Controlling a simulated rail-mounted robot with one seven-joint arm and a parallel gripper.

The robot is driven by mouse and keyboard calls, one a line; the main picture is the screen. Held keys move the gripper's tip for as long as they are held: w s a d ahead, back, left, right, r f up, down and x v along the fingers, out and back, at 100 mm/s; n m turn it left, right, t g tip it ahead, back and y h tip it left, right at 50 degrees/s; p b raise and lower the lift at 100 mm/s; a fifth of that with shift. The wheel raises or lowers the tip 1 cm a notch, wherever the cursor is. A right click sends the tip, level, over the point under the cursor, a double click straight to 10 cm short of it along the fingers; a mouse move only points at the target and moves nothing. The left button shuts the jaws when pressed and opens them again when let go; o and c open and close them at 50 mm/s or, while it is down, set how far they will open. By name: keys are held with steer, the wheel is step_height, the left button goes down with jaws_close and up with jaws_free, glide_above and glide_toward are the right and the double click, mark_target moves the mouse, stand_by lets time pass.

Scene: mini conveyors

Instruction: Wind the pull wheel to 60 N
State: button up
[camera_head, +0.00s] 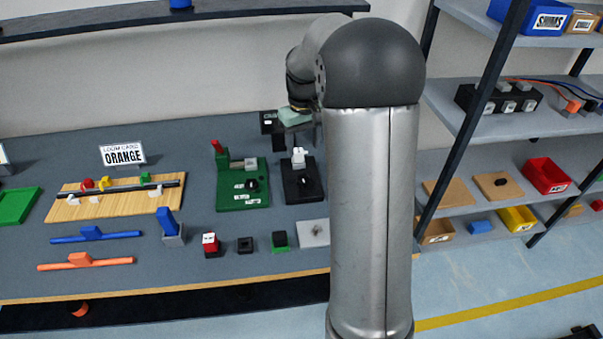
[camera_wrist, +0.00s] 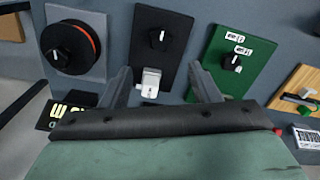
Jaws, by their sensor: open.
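A round black wheel with an orange band and a small pointer knob (camera_wrist: 70,46) stands on a grey plate (camera_wrist: 92,17) at the left of the wrist view. It looks like the pull wheel, and my arm seems to hide it in the head view. A black display (camera_wrist: 68,110) with yellow characters shows partly below it; I cannot read its value. My gripper (camera_wrist: 160,70) is open and empty, to the right of the wheel and apart from it. Its fingers appear either side of a white clamp (camera_wrist: 150,83). In the head view my arm partly hides the gripper (camera_head: 308,128).
The white clamp and a knob sit on a black board (camera_head: 292,187). A green board (camera_head: 228,203) with a knob and a red lever stands beside it. Small blocks line the bench front; a wooden board (camera_head: 120,207) lies left. Shelves with bins stand right.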

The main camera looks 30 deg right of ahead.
mark_target(303, 178)
step_height(303, 178, down, 11)
steer(key=shift+f, duration=0.1)
stand_by(0.3)
steer(key=c, duration=1)
